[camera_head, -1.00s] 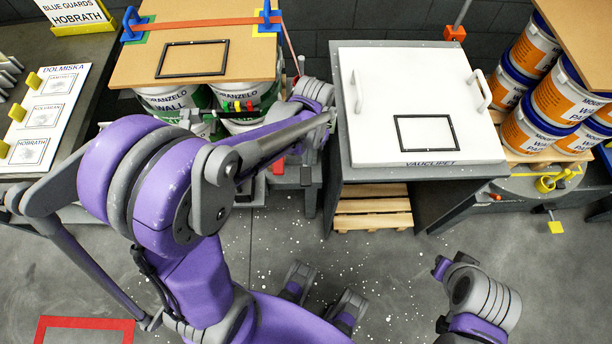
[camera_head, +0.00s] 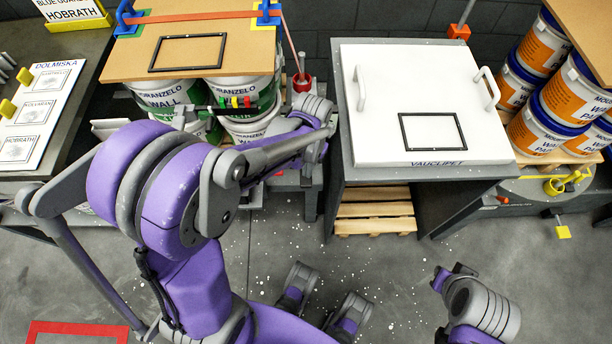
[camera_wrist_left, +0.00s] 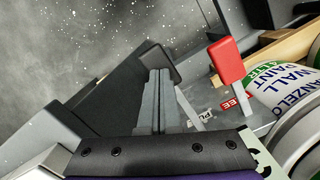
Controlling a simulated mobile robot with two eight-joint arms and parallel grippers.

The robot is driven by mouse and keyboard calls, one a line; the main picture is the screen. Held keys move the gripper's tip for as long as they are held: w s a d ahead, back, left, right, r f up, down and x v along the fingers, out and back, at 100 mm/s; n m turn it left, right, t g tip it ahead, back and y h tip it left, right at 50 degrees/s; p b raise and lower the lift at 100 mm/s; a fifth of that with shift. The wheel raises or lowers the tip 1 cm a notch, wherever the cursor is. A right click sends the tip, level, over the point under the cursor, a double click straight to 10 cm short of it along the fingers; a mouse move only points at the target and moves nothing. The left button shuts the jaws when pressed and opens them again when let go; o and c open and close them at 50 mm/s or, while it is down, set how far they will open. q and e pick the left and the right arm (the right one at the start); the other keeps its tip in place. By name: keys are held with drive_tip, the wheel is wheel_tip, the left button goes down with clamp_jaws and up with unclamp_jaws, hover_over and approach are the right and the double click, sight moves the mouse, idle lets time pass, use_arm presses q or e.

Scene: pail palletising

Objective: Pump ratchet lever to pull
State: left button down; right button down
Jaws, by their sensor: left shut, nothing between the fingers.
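The ratchet lever's red handle (camera_wrist_left: 227,60) stands up on a pale metal shank in the left wrist view, right of my left fingers and apart from them. A partly covered label with red and white lettering lies beside its foot. My left gripper (camera_wrist_left: 157,82) is shut and empty, over a grey metal part. In the head view my left forearm crosses in front of the pail station, and my left fingers are hidden there. An orange strap (camera_head: 200,17) runs across the brown board (camera_head: 125,62) on the pails (camera_head: 168,96). My right gripper does not show clearly.
A white panel with two handles (camera_head: 430,90) lies on the bench to the right. Orange-labelled pails (camera_head: 572,92) are stacked at the far right. A labelled board (camera_head: 38,115) lies at the left. Speckled open floor (camera_head: 385,270) lies in front of the benches.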

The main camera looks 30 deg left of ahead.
use_arm(q)
wheel_tip(320, 180, down, 3)
drive_tip(key=shift+r+b, duration=0.2)
drive_tip(key=shift+b, duration=0.6)
drive_tip(key=shift+r, duration=0.2)
drive_tip(key=w, duration=0.1)
drive_tip(key=w+r+p, duration=0.1)
drive_tip(key=w, duration=0.1)
wheel_tip(320, 180, up, 11)
drive_tip(key=w+p, duration=0.1)
drive_tip(key=shift+p, duration=0.35)
drive_tip(key=shift+a+f, duration=0.1)
idle(0.5)
